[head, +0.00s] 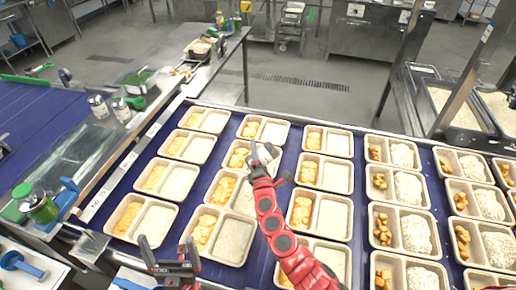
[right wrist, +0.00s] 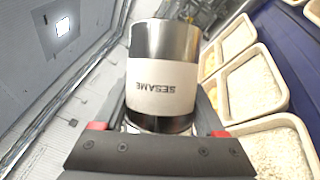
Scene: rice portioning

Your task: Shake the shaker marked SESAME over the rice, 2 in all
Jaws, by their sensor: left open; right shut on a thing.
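The SESAME shaker (right wrist: 163,80) is a steel cylinder with a pale label, whose lettering appears upside down in the right wrist view. My right gripper (right wrist: 158,125) is shut around it. In the head view the shaker (head: 264,153) is held above the second column of trays, partly hidden by my right gripper (head: 260,168). The trays there hold rice (head: 233,238) on the right and yellow pieces on the left. No falling sesame can be made out. My left gripper (head: 168,262) is open and empty at the lower left, near the front trays.
Two more steel shakers stand on the left counter: one (head: 98,106) and another (head: 121,110). A green-lidded jar (head: 38,206) is nearer. Several filled trays (head: 398,232) cover the blue belt (head: 272,200), with narrow gaps between them. Metal posts rise at the back right.

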